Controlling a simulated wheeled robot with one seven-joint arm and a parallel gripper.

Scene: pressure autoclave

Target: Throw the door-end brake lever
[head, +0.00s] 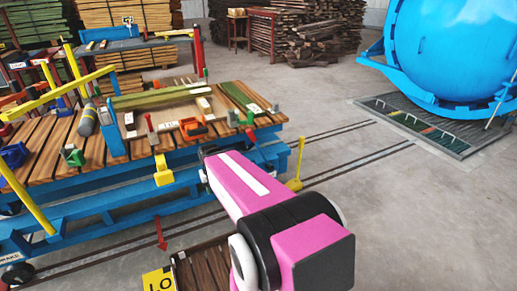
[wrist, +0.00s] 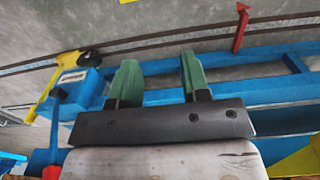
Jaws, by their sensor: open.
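A yellow lever (head: 296,170) stands at the cart's right end, the end towards the blue autoclave. In the wrist view, a yellow lever (wrist: 48,92) lies at the left beside a black round part and a blue block with a pale label (wrist: 72,78). I take it as the same lever. My gripper (wrist: 157,75) is open and empty, with two green fingers above a blue cart rail (wrist: 160,97). The lever is to the left of the fingers and apart from them. In the head view my pink arm hides the gripper.
The slatted cart (head: 95,150) carries clamps, boards and tools. A red pointer (head: 161,232) hangs at its side, and a red pointer also shows in the wrist view (wrist: 242,28). Floor rails run towards the autoclave (head: 450,50). The concrete floor at right (head: 400,220) is clear.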

